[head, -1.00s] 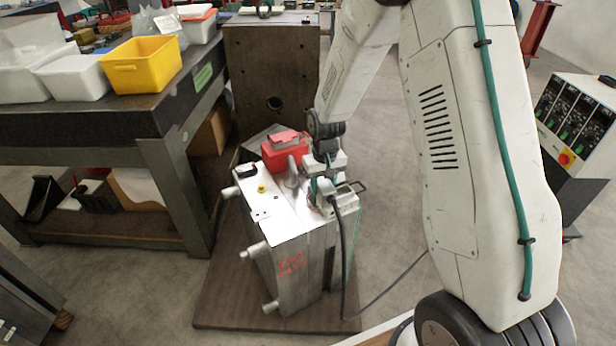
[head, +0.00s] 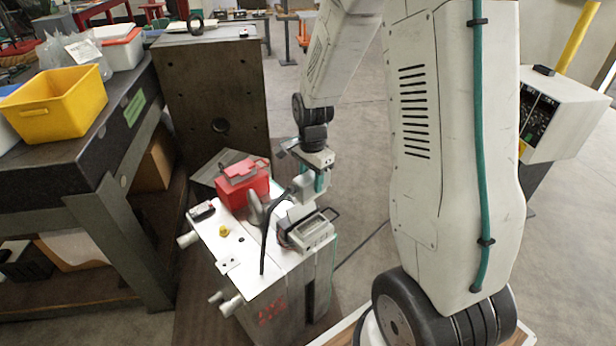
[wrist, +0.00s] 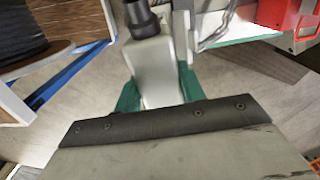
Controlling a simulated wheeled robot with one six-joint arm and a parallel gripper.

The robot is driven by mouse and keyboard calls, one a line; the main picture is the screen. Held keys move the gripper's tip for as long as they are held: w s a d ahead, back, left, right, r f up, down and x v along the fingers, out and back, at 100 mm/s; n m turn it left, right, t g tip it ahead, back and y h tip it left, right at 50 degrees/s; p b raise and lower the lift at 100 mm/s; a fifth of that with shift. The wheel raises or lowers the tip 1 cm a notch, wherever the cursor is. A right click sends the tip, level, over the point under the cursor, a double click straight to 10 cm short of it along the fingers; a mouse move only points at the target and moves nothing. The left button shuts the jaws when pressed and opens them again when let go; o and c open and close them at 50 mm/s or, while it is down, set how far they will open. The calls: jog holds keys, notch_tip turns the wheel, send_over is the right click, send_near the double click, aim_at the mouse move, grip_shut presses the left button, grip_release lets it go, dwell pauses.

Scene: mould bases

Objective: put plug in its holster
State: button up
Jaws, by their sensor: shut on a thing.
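The plug, a pale grey hood with a black cable (head: 264,240), is in my gripper (head: 320,181) above the right side of the steel mould base (head: 250,262). In the wrist view, the plug (wrist: 156,62) sits between the green fingers of my gripper (wrist: 157,92), its black cable gland at the top. My gripper is shut on it. A grey metal housing with a wire handle (head: 312,230) is on the mould's top edge, just below the plug. Whether they touch is unclear. I cannot make out a holster for certain.
A red box (head: 243,185) stands on the mould's far side. A workbench with a yellow bin (head: 55,103) is at left, and a dark steel block (head: 212,85) behind. A control box (head: 570,115) stands at right. Floor between is open.

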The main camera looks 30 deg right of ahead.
notch_tip(320, 180, down, 11)
jog(key=shift+r, duration=0.15)
dwell(0.8)
jog(key=shift+f, duration=0.6)
dwell(0.9)
jog(key=shift+f, duration=0.3)
jog(key=shift+f, duration=0.75)
dwell(0.6)
jog(key=o, duration=1.4)
jog(key=shift+w+r, duration=0.1)
jog(key=shift+w, duration=0.05)
